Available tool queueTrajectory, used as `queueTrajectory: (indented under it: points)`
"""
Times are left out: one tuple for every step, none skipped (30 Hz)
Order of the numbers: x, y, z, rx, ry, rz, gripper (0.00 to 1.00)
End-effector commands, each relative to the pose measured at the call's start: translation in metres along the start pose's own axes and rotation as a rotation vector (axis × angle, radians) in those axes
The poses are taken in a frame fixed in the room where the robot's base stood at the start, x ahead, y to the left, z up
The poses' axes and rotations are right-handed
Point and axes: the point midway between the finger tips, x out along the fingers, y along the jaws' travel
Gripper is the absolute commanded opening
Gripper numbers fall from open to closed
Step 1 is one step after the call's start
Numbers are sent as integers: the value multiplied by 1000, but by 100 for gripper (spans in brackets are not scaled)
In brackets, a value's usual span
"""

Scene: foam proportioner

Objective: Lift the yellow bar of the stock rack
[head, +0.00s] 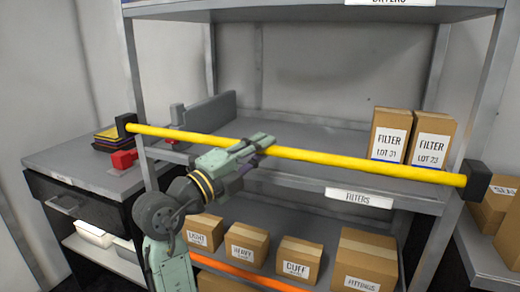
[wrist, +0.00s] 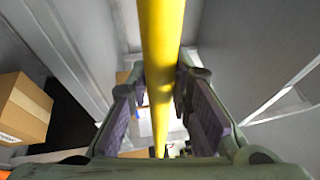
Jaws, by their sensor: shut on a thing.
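The yellow bar (head: 360,164) runs across the front of the stock rack (head: 290,182), at the level of the middle shelf. It slopes down to the right in the head view, and a black end block sits at its left end (head: 126,124) and its right end (head: 477,180). My gripper (head: 258,146) is shut on the bar, left of its middle. In the wrist view the bar (wrist: 161,50) passes between the two finger pads of my gripper (wrist: 160,112). My fingers partly hide the bar at the grip.
Two filter boxes (head: 410,138) stand on the middle shelf at the right, behind the bar. Several cardboard boxes (head: 300,258) fill the lower shelf. A dark drawer cabinet (head: 75,205) stands at the left. More boxes (head: 495,208) are at the far right.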

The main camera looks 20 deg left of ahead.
Motion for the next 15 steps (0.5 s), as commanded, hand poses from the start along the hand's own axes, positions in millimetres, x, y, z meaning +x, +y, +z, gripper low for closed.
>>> queueTrajectory:
  points:
    - [0, 0, 0, 0, 0, 0, 10]
    - [0, 0, 0, 0, 0, 0, 8]
    - [0, 0, 0, 0, 0, 0, 6]
    - [0, 0, 0, 0, 0, 0, 4]
    - [0, 0, 0, 0, 0, 0, 2]
    - [0, 0, 0, 0, 0, 0, 0]
    - [0, 0, 0, 0, 0, 0, 0]
    - [0, 0, 0, 0, 0, 0, 0]
    - [0, 0, 0, 0, 0, 0, 0]
    - [0, 0, 0, 0, 0, 0, 0]
    - [0, 0, 0, 1, 0, 0, 0]
    - [0, 0, 0, 1, 0, 0, 0]
    - [0, 0, 0, 1, 0, 0, 0]
    - [0, 0, 0, 1, 0, 0, 0]
    - [0, 0, 0, 1, 0, 0, 0]
